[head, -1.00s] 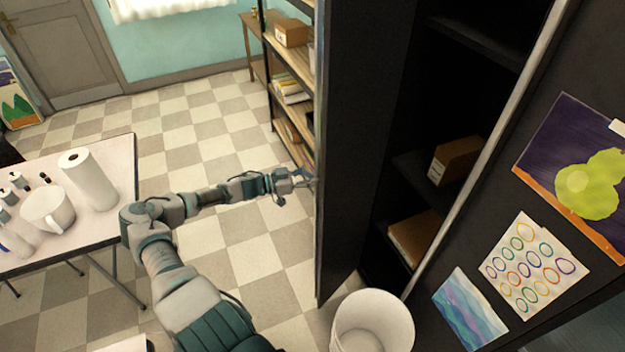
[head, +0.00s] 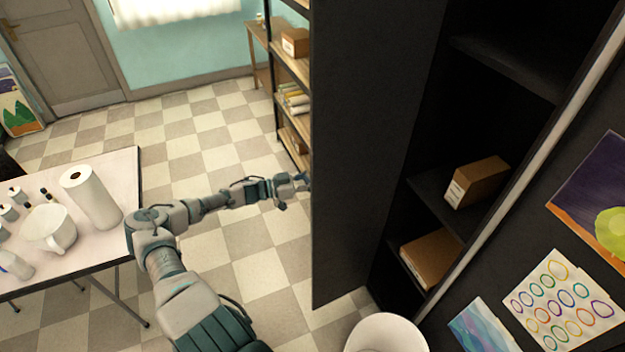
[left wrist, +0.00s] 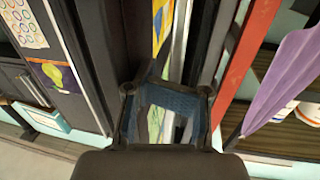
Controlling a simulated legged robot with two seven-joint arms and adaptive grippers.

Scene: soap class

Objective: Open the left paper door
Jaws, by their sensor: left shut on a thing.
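The left paper door (head: 365,150) is a tall black panel in the head view, standing well open from the dark cabinet. Its inner face is turned toward me. My left gripper (head: 303,182) is at the door's free edge, reaching around to its outer side. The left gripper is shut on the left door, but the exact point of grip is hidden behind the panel. In the left wrist view the blue fingers (left wrist: 165,110) are close together against a narrow dark upright surface, with a strip of colourful paper (left wrist: 162,25) beyond. My right gripper is not in view.
The open cabinet holds boxes (head: 477,182) on its shelves. Another black panel with drawings (head: 560,298) is at the right. A white bin (head: 386,334) stands below the door. A white table (head: 120,225) is at the left. A shelf rack (head: 290,70) stands behind the door.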

